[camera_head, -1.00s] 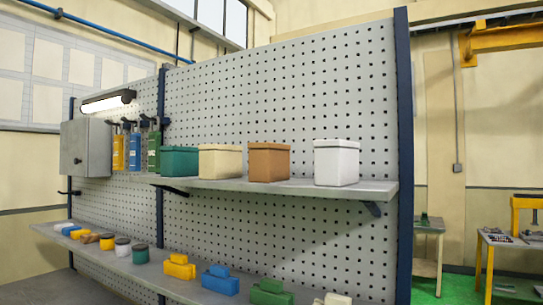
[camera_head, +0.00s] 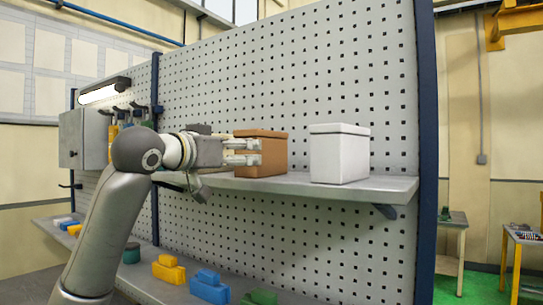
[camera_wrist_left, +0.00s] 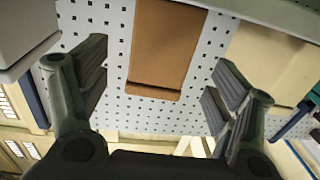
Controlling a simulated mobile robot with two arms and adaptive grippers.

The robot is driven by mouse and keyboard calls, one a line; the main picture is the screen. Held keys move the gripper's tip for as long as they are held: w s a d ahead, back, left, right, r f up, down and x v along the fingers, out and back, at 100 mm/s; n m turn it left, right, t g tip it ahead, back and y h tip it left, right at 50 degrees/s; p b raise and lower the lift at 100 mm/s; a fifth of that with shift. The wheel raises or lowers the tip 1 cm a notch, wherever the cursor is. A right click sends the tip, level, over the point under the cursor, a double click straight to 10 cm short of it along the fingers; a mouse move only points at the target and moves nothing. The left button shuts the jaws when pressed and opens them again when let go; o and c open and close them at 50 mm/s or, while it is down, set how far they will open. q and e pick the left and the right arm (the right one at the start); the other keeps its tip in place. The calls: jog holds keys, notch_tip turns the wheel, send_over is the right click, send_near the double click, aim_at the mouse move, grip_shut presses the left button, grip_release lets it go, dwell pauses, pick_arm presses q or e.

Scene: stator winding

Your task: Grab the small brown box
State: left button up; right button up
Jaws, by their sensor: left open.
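The small brown box (camera_head: 273,165) stands upright on the upper shelf, left of the white box. My left gripper (camera_head: 257,152) comes in from the left, its fingers level with the box and overlapping its left part. In the left wrist view the gripper (camera_wrist_left: 160,75) is open, with fingers wide apart. The brown box (camera_wrist_left: 162,45) shows in the gap between them, apart from both fingers and seemingly just beyond the tips. My right gripper is not in view.
The white box (camera_head: 339,155) stands to the right on the upper shelf (camera_head: 385,186). In the wrist view a beige box (camera_wrist_left: 268,60) lies near the right finger and the white box (camera_wrist_left: 25,28) near the left. Coloured blocks (camera_head: 209,288) sit on the lower shelf. A pegboard (camera_head: 330,80) stands behind.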

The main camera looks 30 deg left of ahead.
aim_at(263, 154)
pick_arm(q)
jog(key=w, duration=0.1)
jog(key=w+p, duration=0.1)
jog(key=w, duration=0.1)
jog(key=shift+r, duration=0.25)
jog(key=shift+w+d+r+p, duration=0.15)
jog(key=shift+w+r+p, duration=0.1)
jog(key=shift+w+p, duration=0.6)
jog(key=w+p, duration=0.3)
jog(key=w, duration=0.1)
jog(key=shift+d+p, duration=0.1)
jog(key=shift+p, duration=0.2)
jog(key=shift+w+f, duration=0.1)
jog(key=shift+w, duration=0.25)
pick_arm(e)
notch_tip(263, 154, up, 7)
jog(key=d, duration=0.1)
pick_arm(q)
jog(key=shift+w, duration=0.1)
jog(key=c, duration=1.1)
pick_arm(e)
jog(key=shift+s+a, duration=0.25)
jog(key=shift+a, duration=0.05)
